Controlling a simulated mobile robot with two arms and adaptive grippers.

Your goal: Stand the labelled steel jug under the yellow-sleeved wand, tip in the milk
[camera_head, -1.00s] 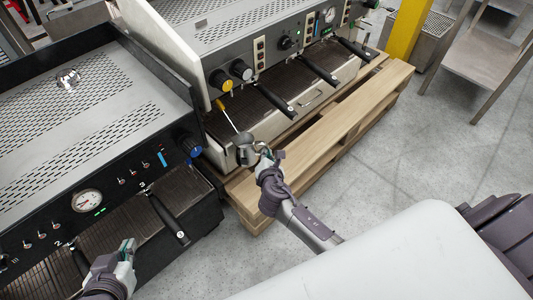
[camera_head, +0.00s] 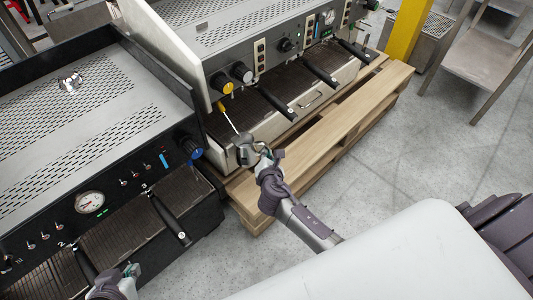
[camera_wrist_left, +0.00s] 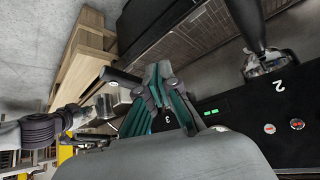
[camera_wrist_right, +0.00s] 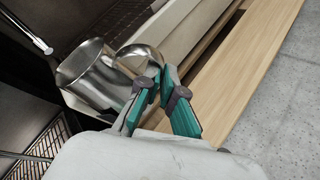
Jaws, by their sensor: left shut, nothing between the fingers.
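The steel jug (camera_head: 247,153) is at the front left corner of the middle coffee machine. My right gripper (camera_head: 265,156) is shut at its handle side; in the right wrist view the fingers (camera_wrist_right: 160,86) close beside the jug (camera_wrist_right: 92,78). No label or milk can be made out. The yellow-sleeved wand (camera_head: 224,110) slants down toward the jug; its tip appears close to the rim, but I cannot tell whether it is inside. A steel rod (camera_wrist_right: 25,30) ends left of the jug in the right wrist view. My left gripper (camera_head: 130,271) is shut and empty, near the black machine's front.
The black machine (camera_head: 90,90) stands left, with portafilter handles (camera_head: 170,220) sticking out. The middle machine (camera_head: 310,70) has handles along its front and sits on a wooden pallet (camera_head: 330,125). Grey floor (camera_head: 440,150) is clear at right.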

